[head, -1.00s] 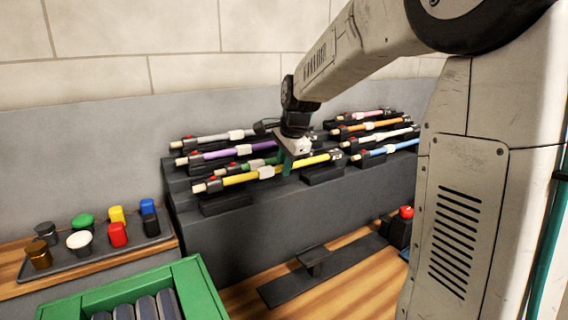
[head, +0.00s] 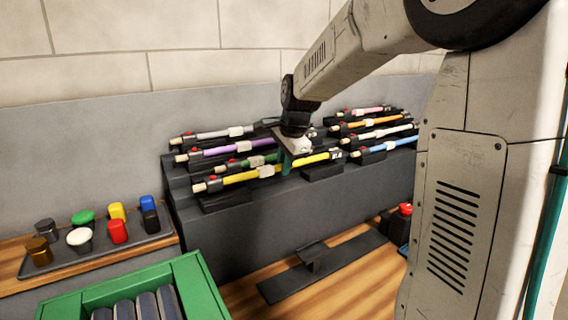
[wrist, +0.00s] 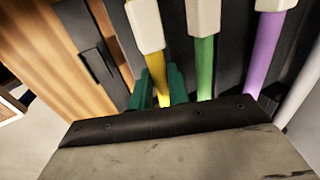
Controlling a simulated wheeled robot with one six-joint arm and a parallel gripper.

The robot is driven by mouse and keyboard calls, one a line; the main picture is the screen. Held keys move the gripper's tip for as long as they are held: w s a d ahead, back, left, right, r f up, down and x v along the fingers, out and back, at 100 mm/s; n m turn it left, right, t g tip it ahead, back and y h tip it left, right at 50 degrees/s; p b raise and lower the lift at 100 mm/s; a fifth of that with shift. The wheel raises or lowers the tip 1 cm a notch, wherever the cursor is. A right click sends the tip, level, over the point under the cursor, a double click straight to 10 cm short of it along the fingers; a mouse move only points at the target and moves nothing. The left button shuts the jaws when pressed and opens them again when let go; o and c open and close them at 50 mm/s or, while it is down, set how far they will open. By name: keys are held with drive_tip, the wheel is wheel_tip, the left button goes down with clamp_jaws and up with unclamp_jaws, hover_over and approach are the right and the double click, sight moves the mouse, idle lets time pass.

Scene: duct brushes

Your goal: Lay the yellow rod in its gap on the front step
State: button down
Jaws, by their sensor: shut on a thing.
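My gripper (head: 288,160) is shut on the yellow rod just right of the collar. In the wrist view the green fingers (wrist: 158,88) stand on both sides of the yellow rod (wrist: 160,95). Whether the rod is fully seated cannot be told.
A green rod (wrist: 204,70) and a purple rod (wrist: 264,50) lie close behind on higher steps. More rods, including a blue one (head: 388,145), lie to the right. A tray (head: 95,252) of coloured knobs and a green crate (head: 205,290) stand at the left.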

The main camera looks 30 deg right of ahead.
drive_tip(key=shift+f, duration=0.1)
drive_tip(key=shift+f, duration=0.95)
drive_tip(key=c, duration=1.3)
unclamp_jaws()
drive_tip(key=shift+o, duration=0.2)
drive_tip(key=shift+r, duration=0.1)
drive_tip(key=v, duration=0.7)
drive_tip(key=shift+s+r, duration=0.15)
drive_tip(key=shift+r, duration=0.15)
